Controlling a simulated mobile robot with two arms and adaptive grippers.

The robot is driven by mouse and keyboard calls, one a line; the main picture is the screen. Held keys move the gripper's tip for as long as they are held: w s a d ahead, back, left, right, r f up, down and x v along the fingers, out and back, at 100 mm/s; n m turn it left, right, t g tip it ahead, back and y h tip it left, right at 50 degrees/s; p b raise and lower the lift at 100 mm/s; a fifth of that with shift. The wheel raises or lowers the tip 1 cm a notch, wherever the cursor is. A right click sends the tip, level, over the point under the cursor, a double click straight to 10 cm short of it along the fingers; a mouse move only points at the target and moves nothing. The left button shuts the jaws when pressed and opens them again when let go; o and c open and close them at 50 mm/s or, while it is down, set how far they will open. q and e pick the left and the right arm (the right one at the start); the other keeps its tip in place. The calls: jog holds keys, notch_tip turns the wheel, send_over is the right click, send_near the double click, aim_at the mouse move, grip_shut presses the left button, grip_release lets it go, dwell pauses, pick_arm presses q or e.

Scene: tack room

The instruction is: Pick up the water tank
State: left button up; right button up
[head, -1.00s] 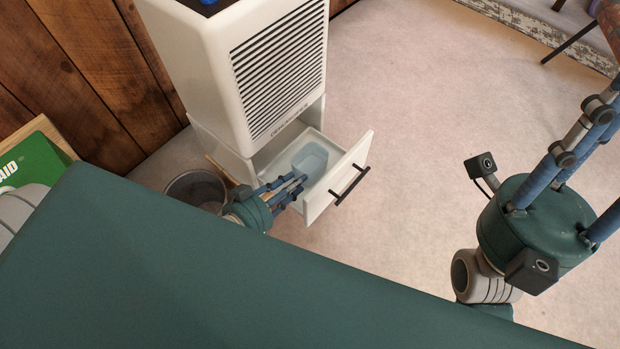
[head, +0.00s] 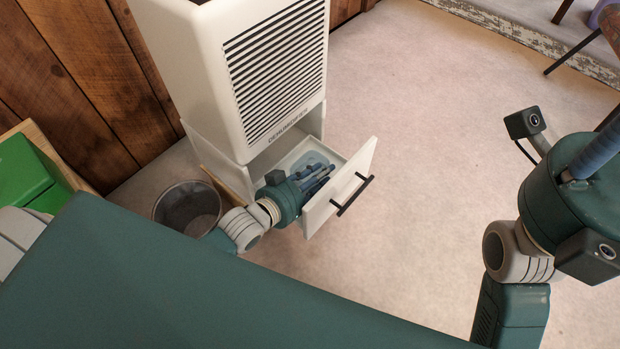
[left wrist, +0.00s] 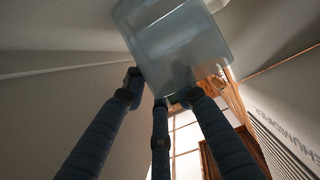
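The water tank (head: 312,158) is a small translucent pale blue box inside the open drawer (head: 338,190) at the foot of the white dehumidifier (head: 270,80). My left gripper (head: 318,177) reaches into the drawer, and its fingers hide part of the tank. In the left wrist view the tank (left wrist: 178,45) fills the top middle, at the tips of my spread fingers (left wrist: 160,92). The fingers look open; I cannot tell whether they touch the tank. My right gripper (head: 595,150) is at the right edge, away from the drawer, with its fingertips out of frame.
A grey bin (head: 187,208) stands left of the drawer, close to my left arm. The drawer front has a black handle (head: 353,195). A green box (head: 25,175) is at the far left. The pale floor (head: 430,120) to the right is clear.

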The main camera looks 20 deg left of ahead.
pick_arm(q)
grip_shut()
jog(key=shift+r, duration=0.15)
jog(key=shift+r, duration=0.15)
